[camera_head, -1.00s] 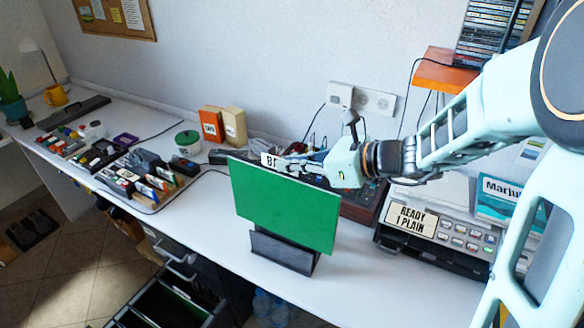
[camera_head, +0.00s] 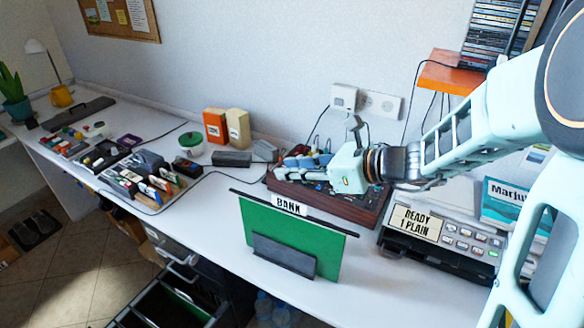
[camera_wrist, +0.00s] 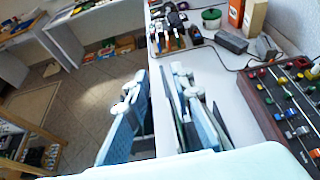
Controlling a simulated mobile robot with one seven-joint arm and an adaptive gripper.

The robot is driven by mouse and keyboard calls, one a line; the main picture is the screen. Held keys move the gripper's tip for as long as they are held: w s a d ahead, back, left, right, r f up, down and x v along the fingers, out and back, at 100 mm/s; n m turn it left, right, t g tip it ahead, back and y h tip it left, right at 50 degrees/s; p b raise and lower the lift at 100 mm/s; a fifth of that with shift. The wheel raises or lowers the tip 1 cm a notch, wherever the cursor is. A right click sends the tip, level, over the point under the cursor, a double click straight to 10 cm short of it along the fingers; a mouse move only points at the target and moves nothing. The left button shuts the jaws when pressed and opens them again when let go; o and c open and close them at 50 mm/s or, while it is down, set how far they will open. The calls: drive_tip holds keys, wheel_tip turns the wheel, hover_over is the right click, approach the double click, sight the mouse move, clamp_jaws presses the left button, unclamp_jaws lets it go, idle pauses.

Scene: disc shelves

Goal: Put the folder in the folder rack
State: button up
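The green folder (camera_head: 259,226) stands upright on the desk, with a dark bar along its top edge and a white BANK label. Its lower part sits behind the dark grey front plate of the folder rack (camera_head: 283,256), a small upright holder. My gripper (camera_head: 301,168) is above and behind the folder, apart from its top bar. In the wrist view my gripper (camera_wrist: 155,88) has its two pale blue fingers spread wide, with nothing held between them. A dark upright edge shows beside the right finger; I cannot tell whether it is the folder or the rack.
A control panel with knobs (camera_head: 352,208) lies behind the folder, and a printer (camera_head: 440,240) stands to its right. Boxes (camera_head: 214,126) and a green-lidded pot (camera_head: 190,142) are at the back. Stationery fills the left. An open drawer (camera_head: 150,318) sticks out below the desk.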

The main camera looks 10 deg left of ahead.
drive_tip(key=r+v, duration=0.1)
drive_tip(key=v, duration=1.1)
drive_tip(key=shift+p, duration=0.45)
